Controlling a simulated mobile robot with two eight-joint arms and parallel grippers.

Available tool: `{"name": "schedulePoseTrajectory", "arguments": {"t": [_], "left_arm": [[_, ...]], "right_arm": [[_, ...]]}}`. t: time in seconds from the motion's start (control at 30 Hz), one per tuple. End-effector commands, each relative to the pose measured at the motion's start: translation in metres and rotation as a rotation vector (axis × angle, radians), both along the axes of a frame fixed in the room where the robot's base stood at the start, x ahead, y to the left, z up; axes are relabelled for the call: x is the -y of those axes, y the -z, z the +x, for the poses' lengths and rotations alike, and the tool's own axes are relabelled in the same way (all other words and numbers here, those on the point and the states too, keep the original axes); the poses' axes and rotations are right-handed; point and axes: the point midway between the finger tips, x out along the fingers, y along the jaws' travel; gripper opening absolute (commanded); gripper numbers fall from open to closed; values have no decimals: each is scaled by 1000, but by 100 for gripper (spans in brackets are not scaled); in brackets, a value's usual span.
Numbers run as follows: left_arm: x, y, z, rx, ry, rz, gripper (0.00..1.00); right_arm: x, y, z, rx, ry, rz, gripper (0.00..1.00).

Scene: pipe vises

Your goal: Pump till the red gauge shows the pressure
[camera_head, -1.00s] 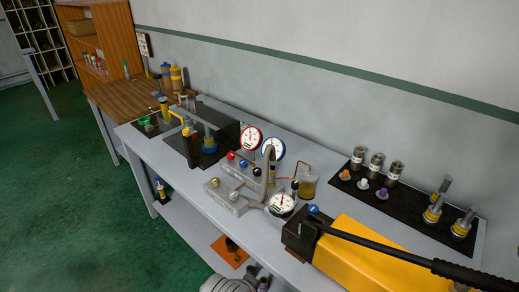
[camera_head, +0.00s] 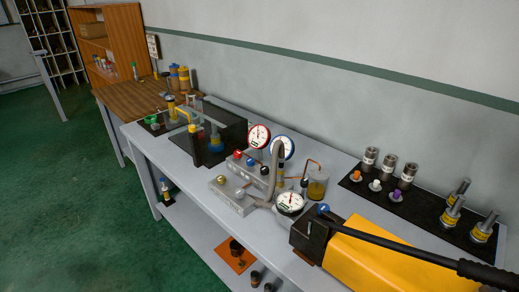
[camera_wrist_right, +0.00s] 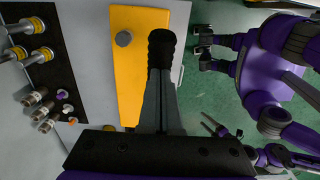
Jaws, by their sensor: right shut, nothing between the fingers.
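The red-rimmed gauge (camera_head: 259,137) stands on the bench beside a blue-rimmed gauge (camera_head: 283,147); its needle is too small to read surely. The yellow hand pump (camera_head: 375,262) lies at the near right, with a dark-rimmed gauge (camera_head: 290,202) by its black head. Its long black lever (camera_head: 400,244) slants over the body to a ribbed grip (camera_head: 487,271). In the right wrist view, my right gripper (camera_wrist_right: 160,75) is shut and empty, pointing towards the grip (camera_wrist_right: 161,42); contact is unclear. My left gripper (camera_wrist_right: 217,128) seems to show small over the floor, its jaws unclear.
A valve block (camera_head: 232,195) with coloured knobs sits before the gauges. A small jar (camera_head: 317,184) stands beside them. A black mat (camera_head: 425,208) with steel cylinders and bolts lies at the back right. Left along the bench is a black vise-like fixture (camera_head: 228,125). Green floor is open in front.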

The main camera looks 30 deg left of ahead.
Motion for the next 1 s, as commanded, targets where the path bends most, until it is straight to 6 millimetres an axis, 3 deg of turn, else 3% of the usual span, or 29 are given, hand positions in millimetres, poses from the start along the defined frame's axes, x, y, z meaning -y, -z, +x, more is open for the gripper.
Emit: {"name": "schedulePoseTrajectory", "arguments": {"t": [0.4, 1.0], "left_arm": [[0, 2, 0, -1, 0, 0, 74], [0, 34, -7, -14, 0, 0, 74]], "right_arm": [[1, 3, 0, 0, 0, 0, 0], [14, 53, -4, -1, 0, 1, 0]]}}
